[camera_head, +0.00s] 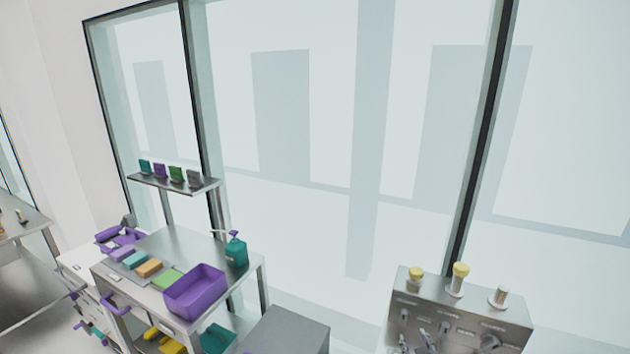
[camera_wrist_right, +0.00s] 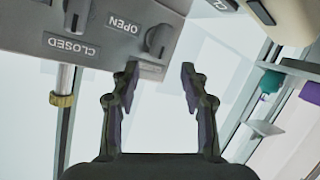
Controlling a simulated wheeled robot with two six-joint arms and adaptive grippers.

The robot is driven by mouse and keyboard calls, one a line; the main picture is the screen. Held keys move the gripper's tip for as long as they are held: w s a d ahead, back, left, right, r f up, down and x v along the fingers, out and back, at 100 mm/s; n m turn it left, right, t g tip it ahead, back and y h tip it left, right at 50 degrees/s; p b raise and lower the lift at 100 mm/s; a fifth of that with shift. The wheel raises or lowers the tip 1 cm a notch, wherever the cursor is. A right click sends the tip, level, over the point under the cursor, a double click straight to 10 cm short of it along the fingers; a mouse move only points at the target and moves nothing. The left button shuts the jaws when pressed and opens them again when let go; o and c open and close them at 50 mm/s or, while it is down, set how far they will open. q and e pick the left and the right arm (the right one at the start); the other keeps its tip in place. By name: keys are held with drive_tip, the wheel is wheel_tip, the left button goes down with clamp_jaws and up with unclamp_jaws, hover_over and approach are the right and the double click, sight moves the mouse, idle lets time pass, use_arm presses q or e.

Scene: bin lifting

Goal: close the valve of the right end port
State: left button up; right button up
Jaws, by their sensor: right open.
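A grey metal port panel (camera_head: 470,315) stands at the lower right of the head view. Its right end port (camera_head: 500,295) is a short metal tube with a pale top. Below it on the front face is a dark valve knob (camera_head: 490,342). In the right wrist view my right gripper (camera_wrist_right: 160,70) is open and empty, just below a dark knob (camera_wrist_right: 158,40) between upside-down labels. Another knob (camera_wrist_right: 75,10) is cut off at the top. My left gripper is out of view.
Two other ports, the left (camera_head: 415,278) and the middle (camera_head: 460,278), have yellow tops. A steel table (camera_head: 185,247) with a purple bin (camera_head: 195,291) and a teal bottle (camera_head: 236,250) stands at the left. A grey box (camera_head: 285,332) stands between table and panel.

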drive_tip(key=shift+f, duration=0.15)
